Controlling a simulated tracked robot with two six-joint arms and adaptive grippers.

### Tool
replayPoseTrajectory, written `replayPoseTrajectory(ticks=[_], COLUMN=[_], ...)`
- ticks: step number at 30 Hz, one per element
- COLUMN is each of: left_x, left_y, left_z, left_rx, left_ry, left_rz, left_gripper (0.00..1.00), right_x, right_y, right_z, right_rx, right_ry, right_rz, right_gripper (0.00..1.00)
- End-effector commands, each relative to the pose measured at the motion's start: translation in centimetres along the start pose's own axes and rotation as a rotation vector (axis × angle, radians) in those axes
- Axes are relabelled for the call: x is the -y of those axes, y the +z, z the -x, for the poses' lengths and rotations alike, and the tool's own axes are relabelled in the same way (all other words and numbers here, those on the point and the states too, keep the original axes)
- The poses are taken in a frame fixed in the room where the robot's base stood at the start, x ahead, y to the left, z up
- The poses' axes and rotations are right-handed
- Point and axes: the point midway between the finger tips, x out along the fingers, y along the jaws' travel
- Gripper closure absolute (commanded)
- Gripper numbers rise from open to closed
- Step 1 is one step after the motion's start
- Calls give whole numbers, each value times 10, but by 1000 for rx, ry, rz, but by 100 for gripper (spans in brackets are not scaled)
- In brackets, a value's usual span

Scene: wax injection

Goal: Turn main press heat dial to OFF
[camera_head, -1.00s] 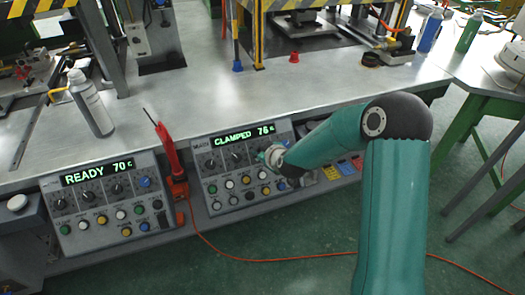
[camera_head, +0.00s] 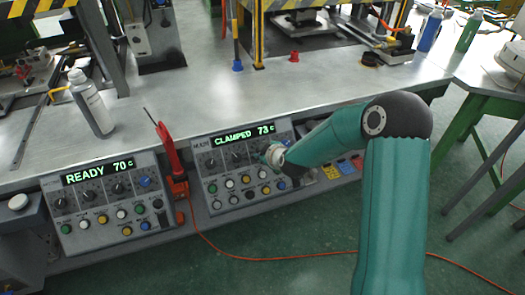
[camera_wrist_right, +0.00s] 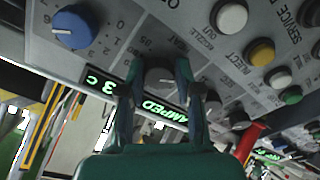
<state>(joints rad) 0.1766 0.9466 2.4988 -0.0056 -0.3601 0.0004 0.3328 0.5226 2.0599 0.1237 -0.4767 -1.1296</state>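The main press panel (camera_head: 222,187) stands right of centre in the head view, with a green display (camera_head: 245,134) reading CLAMPED 73 c. The grey heat dial (camera_wrist_right: 160,82) shows in the right wrist view beside its HEAT lettering. My right gripper (camera_wrist_right: 160,70) has one finger on each side of this dial, close against it, and looks shut on it. In the head view my right gripper (camera_head: 272,155) reaches the panel's upper right and hides the dial. The dial's pointer setting is not readable. My left gripper is not in view.
A blue dial (camera_wrist_right: 73,27) sits close to the heat dial. Coloured buttons (camera_wrist_right: 262,52) line the panel. A second panel (camera_head: 105,205) at left reads READY 70 c. A red-handled tool (camera_head: 168,150) stands between the panels. A spray bottle (camera_head: 91,103) stands on the bench.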

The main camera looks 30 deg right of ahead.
Motion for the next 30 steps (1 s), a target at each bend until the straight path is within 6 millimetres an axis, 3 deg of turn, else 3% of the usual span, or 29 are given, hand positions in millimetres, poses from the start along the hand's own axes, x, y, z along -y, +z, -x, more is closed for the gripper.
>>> replayPoseTrajectory(ticks=[1, 4, 17, 30], left_x=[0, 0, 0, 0], left_y=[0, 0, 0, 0], left_z=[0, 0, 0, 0], left_rx=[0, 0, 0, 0], left_ry=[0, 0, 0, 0], left_rz=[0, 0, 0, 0], left_gripper=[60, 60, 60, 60], right_x=[4, 3, 0, 0], right_y=[4, 2, -1, 0], right_z=[0, 0, 9, 88], right_rx=[7, 5, -2, -1], right_ry=[-10, -7, 0, 0], right_rz=[-1, 0, 1, 0], right_gripper=[57, 44, 44, 44])
